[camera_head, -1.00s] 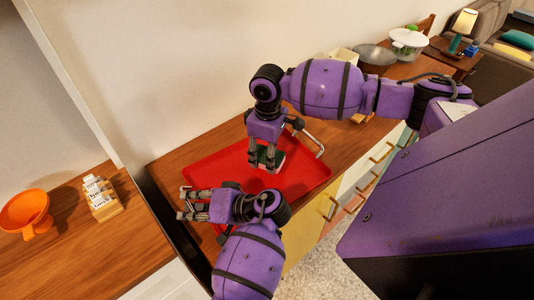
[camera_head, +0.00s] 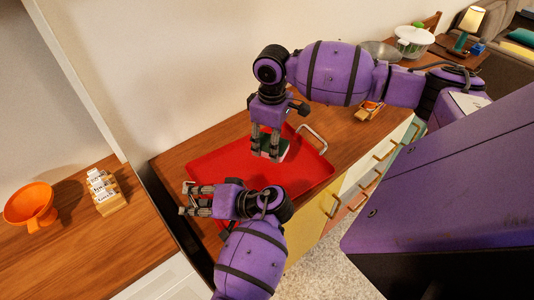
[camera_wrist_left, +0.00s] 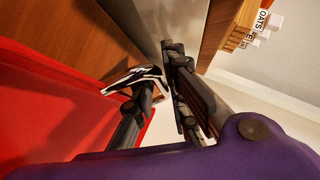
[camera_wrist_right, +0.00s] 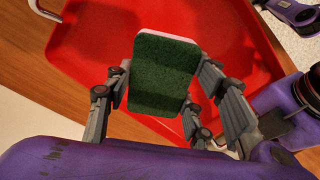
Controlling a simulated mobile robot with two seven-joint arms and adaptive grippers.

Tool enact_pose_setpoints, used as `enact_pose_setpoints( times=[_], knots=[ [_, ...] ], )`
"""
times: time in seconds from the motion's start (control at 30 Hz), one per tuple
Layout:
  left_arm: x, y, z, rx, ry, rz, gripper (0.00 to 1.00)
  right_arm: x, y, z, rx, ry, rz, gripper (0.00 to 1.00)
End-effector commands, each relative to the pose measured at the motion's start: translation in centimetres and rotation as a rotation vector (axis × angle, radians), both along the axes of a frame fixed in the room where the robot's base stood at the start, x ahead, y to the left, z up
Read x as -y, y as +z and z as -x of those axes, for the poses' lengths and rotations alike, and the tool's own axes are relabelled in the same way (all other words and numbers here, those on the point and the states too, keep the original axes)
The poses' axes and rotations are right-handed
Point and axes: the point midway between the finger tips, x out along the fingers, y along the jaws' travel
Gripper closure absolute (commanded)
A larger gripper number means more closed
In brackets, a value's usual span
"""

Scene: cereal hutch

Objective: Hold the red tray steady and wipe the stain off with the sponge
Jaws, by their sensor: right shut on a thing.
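The red tray (camera_head: 215,160) lies on the wooden counter, with a metal handle (camera_head: 314,136) at its right end. My right gripper (camera_head: 268,156) is over the tray, shut on the sponge (camera_wrist_right: 165,75), whose dark green face shows in the right wrist view. I cannot tell whether the sponge touches the tray. My left gripper (camera_head: 184,199) is at the tray's near left end, its fingers apart. In the left wrist view a shiny handle (camera_wrist_left: 135,76) lies between or beside these fingers; contact is unclear. I cannot make out the stain; dark patches on the tray may be shadows.
An orange bowl (camera_head: 30,206) and a wooden rack with labelled blocks (camera_head: 106,191) stand on the left counter, across a dark gap. A white pot (camera_head: 414,42) and a metal bowl (camera_head: 380,52) are at the far right. The wall runs behind the tray.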

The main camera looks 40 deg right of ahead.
Motion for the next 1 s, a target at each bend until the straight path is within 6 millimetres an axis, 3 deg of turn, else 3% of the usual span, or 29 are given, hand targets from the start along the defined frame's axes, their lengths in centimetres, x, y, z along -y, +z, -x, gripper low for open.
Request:
enact_pose_setpoints(
  times=[0.1, 0.57, 1.0],
  knots=[
    [0.0, 0.0, 0.0, 0.001, 0.000, 0.001, 0.70, 0.0, 0.0, 0.0, 0.000, 0.000, 0.000, 0.71],
    [0.5, 0.2, 0.5, -0.001, 0.000, 0.002, 0.70, 0.0, -0.1, 0.0, 0.000, 0.000, 0.000, 0.71],
    [5.3, 3.7, 6.7, 0.001, -0.002, 0.003, 0.70, 0.0, 0.0, 0.0, 0.000, 0.000, 0.000, 0.71]
  ],
)
